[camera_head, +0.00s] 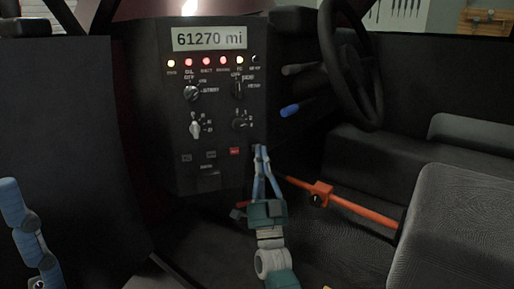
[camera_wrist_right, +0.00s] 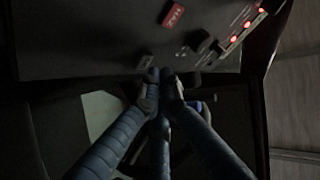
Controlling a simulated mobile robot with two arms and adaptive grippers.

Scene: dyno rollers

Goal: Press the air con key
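A dark dashboard panel (camera_head: 220,115) faces me, with a row of small keys low on it. The row has a dark key on the left (camera_head: 186,157), a dark key in the middle (camera_head: 211,154) and a red key (camera_head: 234,151). The labels are too small to tell which is the air con key. The red key (camera_wrist_right: 173,15) also shows in the right wrist view, near a dark key (camera_wrist_right: 199,41). My right gripper (camera_head: 260,149) has its blue fingers together, empty, just right of the red key. Contact cannot be told. Part of my left gripper (camera_head: 24,225) shows at the lower left.
A mileage display (camera_head: 210,38), warning lights (camera_head: 206,61) and several knobs (camera_head: 192,94) sit above the keys. A steering wheel (camera_head: 350,60) is at the right. An orange bar (camera_head: 365,211) and a grey seat (camera_head: 455,235) lie right of my right gripper.

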